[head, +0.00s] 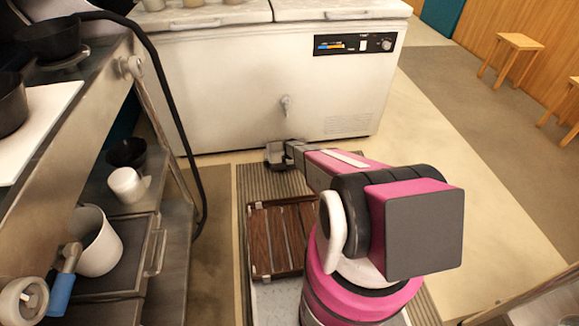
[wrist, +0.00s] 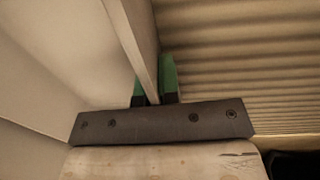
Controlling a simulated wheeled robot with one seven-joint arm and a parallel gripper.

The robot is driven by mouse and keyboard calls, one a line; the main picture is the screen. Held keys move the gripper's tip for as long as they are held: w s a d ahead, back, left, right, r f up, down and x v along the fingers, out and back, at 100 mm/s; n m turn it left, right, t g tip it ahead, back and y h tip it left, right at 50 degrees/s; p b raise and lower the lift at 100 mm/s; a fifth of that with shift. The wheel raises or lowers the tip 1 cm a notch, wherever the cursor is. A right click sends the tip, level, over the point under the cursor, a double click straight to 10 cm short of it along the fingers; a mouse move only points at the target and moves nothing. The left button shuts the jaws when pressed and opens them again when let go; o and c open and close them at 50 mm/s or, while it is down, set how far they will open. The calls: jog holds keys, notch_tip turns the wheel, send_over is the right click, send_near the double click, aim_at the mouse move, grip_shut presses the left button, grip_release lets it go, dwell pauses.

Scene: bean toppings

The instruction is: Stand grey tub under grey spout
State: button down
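The grey tub (head: 273,153) is a small, open, dark grey container at the foot of the white freezer's front. The grey spout (head: 286,104) sticks out of the freezer's front above it, and the tub is slightly left of the spout in the head view. My gripper (head: 291,150) is at the tub's right side. In the wrist view my green-tipped gripper (wrist: 155,88) has one finger on each side of a thin upright wall (wrist: 144,40), which looks like the tub's. I cannot tell whether the tub's base touches the floor.
The white freezer (head: 230,90) stands behind the tub. A ribbed mat (head: 262,182) and a brown slatted board (head: 281,238) lie in front. A metal shelf unit with pots and a white bucket (head: 97,242) is at the left, with a black hose (head: 178,115) hanging beside it.

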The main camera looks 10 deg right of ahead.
jog(key=shift+f, duration=0.1)
jog(key=c, duration=1.3)
grip_release()
jog(key=shift+c, duration=0.2)
notch_tip(320, 180, up, 13)
jog(key=s, duration=0.1)
jog(key=s+r+m, duration=1.8)
jog(key=s+r, duration=1.8)
jog(key=r, duration=0.3)
jog(key=shift+s+r+g, duration=0.15)
jog(key=shift+r+g, duration=0.1)
jog(key=shift+g, duration=0.15)
